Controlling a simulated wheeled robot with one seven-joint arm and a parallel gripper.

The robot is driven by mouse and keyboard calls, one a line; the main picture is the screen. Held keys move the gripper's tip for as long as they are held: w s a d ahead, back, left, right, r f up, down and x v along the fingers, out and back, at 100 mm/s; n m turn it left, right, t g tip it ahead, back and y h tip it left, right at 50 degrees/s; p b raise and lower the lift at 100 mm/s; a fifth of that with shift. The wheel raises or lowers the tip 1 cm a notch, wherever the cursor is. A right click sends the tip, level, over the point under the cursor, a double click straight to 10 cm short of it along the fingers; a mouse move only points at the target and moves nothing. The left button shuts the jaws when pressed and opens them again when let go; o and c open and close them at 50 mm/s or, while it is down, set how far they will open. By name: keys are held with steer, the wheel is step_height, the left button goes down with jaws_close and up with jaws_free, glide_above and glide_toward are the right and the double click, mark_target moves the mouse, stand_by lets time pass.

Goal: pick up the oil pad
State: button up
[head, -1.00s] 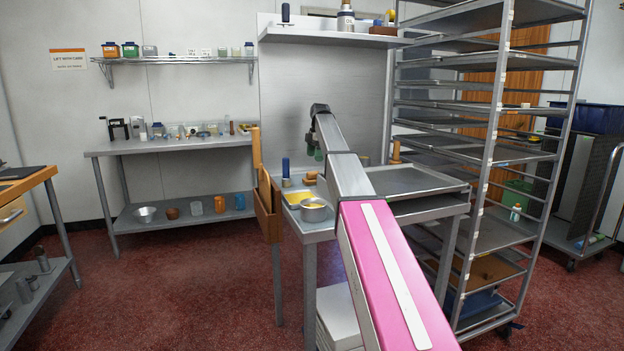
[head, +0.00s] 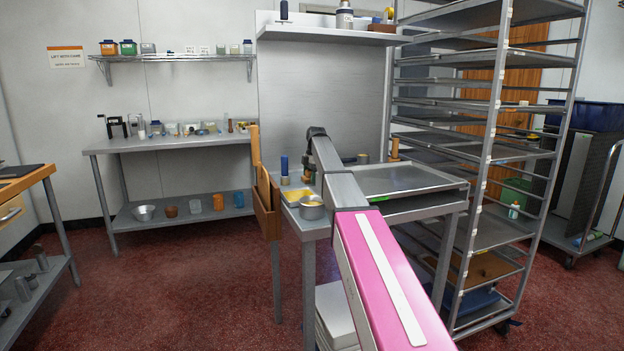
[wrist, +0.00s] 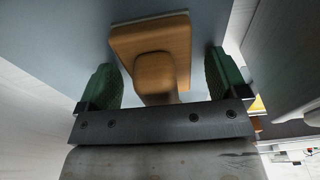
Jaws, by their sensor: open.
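The oil pad (wrist: 152,50), a tan block with a rounded knob-like grip, rests on a grey surface in the wrist view. My gripper (wrist: 163,78) is open, with one green finger on each side of the pad's grip. Gaps show between the fingers and the pad, and nothing is held. In the head view my arm reaches down over the small steel table (head: 318,226), and its end hides most of the pad and fingers.
A blue-handled tool (head: 285,168) stands upright to the left. A sheet tray (head: 400,181) and a tall rack (head: 490,150) are to the right.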

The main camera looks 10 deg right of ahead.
steer(key=c, duration=1)
steer(key=shift+c, duration=0.2)
steer(key=shift+r, duration=0.15)
step_height(320, 180, up, 10)
steer(key=shift+f, duration=0.1)
steer(key=shift+o, duration=1.1)
steer(key=shift+c, duration=0.6)
